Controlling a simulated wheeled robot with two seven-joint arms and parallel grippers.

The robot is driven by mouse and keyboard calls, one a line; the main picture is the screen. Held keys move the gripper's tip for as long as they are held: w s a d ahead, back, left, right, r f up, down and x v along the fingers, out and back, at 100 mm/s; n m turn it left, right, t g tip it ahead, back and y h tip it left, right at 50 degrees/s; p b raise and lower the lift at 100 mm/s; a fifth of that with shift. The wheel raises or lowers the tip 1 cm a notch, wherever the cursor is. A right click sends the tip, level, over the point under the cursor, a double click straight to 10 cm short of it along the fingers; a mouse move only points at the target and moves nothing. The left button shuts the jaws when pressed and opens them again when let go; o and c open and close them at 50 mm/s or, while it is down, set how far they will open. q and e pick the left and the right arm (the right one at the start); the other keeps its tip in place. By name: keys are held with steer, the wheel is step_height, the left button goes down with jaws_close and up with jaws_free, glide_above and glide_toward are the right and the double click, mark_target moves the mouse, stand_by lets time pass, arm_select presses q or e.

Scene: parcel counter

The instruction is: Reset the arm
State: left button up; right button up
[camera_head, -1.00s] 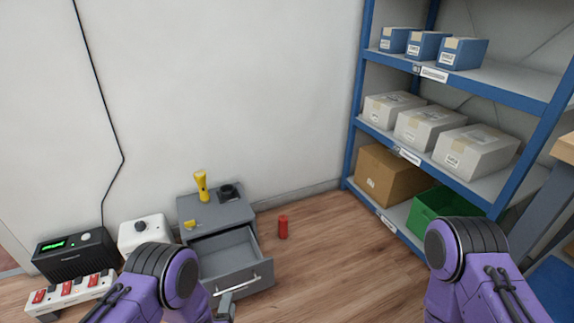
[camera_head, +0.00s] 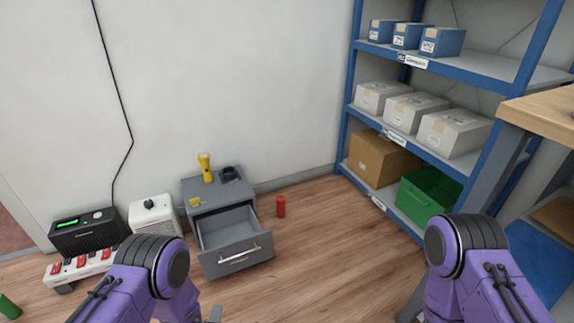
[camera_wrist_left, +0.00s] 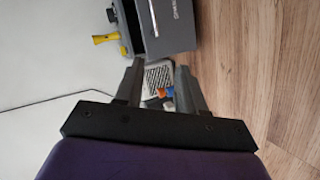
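My left arm (camera_head: 150,275) is bent at the lower left of the head view. Only a grey bit of its gripper (camera_head: 214,313) shows at the bottom edge, below the open drawer. In the left wrist view the left gripper (camera_wrist_left: 158,82) has its two fingers apart, with nothing seen held; a white grille and small orange and blue things show beyond the gap. My right arm (camera_head: 470,265) is at the lower right, and its gripper is out of view.
A grey cabinet (camera_head: 188,196) has its drawer (camera_head: 235,262) open, with a yellow flashlight (camera_head: 205,168) on top. A red cylinder (camera_head: 281,207) stands on the floor. A blue-framed shelf (camera_head: 342,140) and wooden tabletop (camera_head: 545,112) are at right. Middle floor is clear.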

arm_select(q)
steer(key=s+a+f+m+g+y+b, duration=0.1)
steer(key=s+a+m+g, duration=0.4)
steer(key=s, duration=0.7)
steer(key=s+a+f+m+g+y, duration=0.1)
steer(key=s+a+m+g, duration=0.4)
steer(key=s, duration=0.7)
step_height(320, 180, down, 8)
steer(key=f+g+b, duration=0.1)
steer(key=b, duration=0.8)
arm_select(e)
step_height(320, 180, down, 10)
steer(key=s, duration=0.1)
arm_select(q)
step_height(320, 180, up, 39)
steer(key=p, duration=3.8)
steer(key=shift+w+a+n+t+p, duration=0.2)
steer(key=shift+w+n+t+p, duration=0.1)
steer(key=shift+w+t+p, duration=0.1)
arm_select(e)
step_height(320, 180, up, 39)
steer(key=w, duration=0.1)
arm_select(q)
steer(key=shift+f, duration=0.15)
arm_select(e)
steer(key=shift+a+f, duration=0.1)
steer(key=shift+f, duration=0.1)
